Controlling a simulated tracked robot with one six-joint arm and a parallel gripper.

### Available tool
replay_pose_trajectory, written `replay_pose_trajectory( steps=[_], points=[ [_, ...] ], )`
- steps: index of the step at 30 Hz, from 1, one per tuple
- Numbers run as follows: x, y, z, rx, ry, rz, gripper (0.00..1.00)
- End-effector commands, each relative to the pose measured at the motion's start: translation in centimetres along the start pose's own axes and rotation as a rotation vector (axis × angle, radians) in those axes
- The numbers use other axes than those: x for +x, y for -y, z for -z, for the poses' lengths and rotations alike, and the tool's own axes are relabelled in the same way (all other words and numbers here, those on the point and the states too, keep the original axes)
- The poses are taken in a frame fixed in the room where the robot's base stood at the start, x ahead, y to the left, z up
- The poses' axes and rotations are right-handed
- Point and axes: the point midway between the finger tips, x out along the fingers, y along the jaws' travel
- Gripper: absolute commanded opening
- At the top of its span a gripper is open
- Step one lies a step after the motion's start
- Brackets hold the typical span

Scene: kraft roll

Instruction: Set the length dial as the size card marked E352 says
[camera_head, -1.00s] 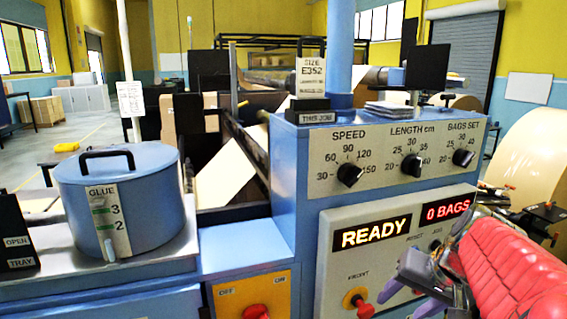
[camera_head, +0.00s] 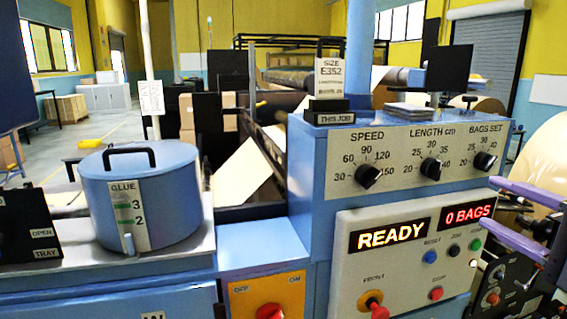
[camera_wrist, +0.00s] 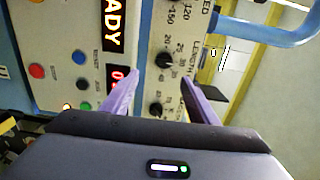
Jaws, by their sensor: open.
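The size card (camera_head: 330,78), marked E352, stands in a black THIS JOB holder (camera_head: 331,112) on top of the blue machine. Its smaller lines are too small to read. The length dial (camera_head: 431,169) is a black knob with a scale in cm from 20 to 40. I cannot tell its exact setting. It also shows in the wrist view (camera_wrist: 163,60). My gripper (camera_head: 490,204) is open and empty at the right, its purple fingers apart from the panel. In the wrist view my gripper (camera_wrist: 160,77) has its fingertips below the length dial.
The speed dial (camera_head: 368,177) and the bags set dial (camera_head: 484,161) flank the length dial. Below are a READY display (camera_head: 392,236), a 0 BAGS display (camera_head: 467,214) and several buttons. A blue glue pot (camera_head: 142,197) stands at left. Space before the dials looks clear.

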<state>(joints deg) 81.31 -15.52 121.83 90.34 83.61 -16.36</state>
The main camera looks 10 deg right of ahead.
Motion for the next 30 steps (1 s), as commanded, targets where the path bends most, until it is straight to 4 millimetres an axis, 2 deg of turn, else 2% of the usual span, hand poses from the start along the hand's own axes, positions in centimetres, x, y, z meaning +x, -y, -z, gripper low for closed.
replay_pose_trajectory(
  steps=[3,16,23,30],
  points=[
    [-0.5,0.7,0.4,0.002,-0.012,0.027,0.54],
    [-0.1,0.7,0.4,0.002,-0.011,0.026,0.54],
    [1.6,0.7,0.4,0.002,-0.010,0.027,0.54],
    [4.2,0.8,0.4,0.002,-0.010,0.025,0.54]
  ],
)
